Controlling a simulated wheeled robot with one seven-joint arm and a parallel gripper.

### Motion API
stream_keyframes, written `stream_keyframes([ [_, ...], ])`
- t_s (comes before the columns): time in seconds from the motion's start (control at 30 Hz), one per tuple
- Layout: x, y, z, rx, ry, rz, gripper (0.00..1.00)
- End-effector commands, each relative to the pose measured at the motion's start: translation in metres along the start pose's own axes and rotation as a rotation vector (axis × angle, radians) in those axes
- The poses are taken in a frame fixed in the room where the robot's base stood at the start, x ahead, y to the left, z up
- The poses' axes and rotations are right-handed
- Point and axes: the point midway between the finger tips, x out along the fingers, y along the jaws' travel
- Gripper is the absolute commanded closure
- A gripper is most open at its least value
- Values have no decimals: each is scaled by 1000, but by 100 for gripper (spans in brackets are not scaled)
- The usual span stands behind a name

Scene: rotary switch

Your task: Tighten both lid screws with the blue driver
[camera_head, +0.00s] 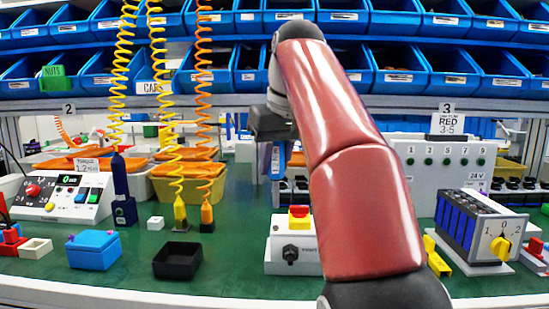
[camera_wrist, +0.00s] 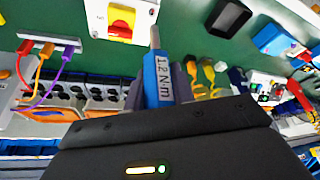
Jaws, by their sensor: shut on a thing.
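A blue driver (camera_wrist: 160,82) labelled 1.2 N·m is held in my gripper (camera_wrist: 158,92), its metal shaft pointing up in the wrist view. In the head view my gripper (camera_head: 272,128) is partly hidden by my arm, with the blue driver (camera_head: 276,160) hanging below it, above the bench. A white box (camera_head: 282,256) with a red and yellow switch and a black knob stands below and in front. It also shows in the wrist view (camera_wrist: 147,12), close to the shaft tip in the picture. I cannot make out lid screws. A small blue box (camera_head: 94,250) sits at front left.
A dark tray (camera_head: 177,260) and a white torque unit (camera_head: 62,196) are at left. Navy (camera_head: 121,180), yellow (camera_head: 180,212) and orange (camera_head: 206,214) tools hang on coiled cords. A unit with a yellow rotary knob (camera_head: 501,247) stands at right. Blue bins line the back.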

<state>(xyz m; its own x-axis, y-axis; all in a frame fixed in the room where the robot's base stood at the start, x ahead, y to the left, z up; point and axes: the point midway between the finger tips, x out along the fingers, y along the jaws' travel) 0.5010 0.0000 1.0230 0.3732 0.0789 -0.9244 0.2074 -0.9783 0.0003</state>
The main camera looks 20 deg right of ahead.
Motion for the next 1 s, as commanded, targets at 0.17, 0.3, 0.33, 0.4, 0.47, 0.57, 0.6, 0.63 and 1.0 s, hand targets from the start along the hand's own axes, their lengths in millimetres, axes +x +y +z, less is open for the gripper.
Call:
stream_keyframes([
  [0.17,23,0,10,0,0,0,100],
  [0.3,28,0,13,-19,0,-8,100],
  [0.33,28,1,12,-38,0,-16,100],
  [0.4,26,1,12,-114,-1,-49,100],
  [0.47,24,1,12,-199,-2,-85,100],
  [0.57,23,0,11,-346,-1,-146,100],
  [0.6,23,-1,11,-402,-1,-170,100],
  [0.63,23,-1,11,-442,0,-186,100],
  [1.0,29,-3,14,-650,1,-268,100],
])
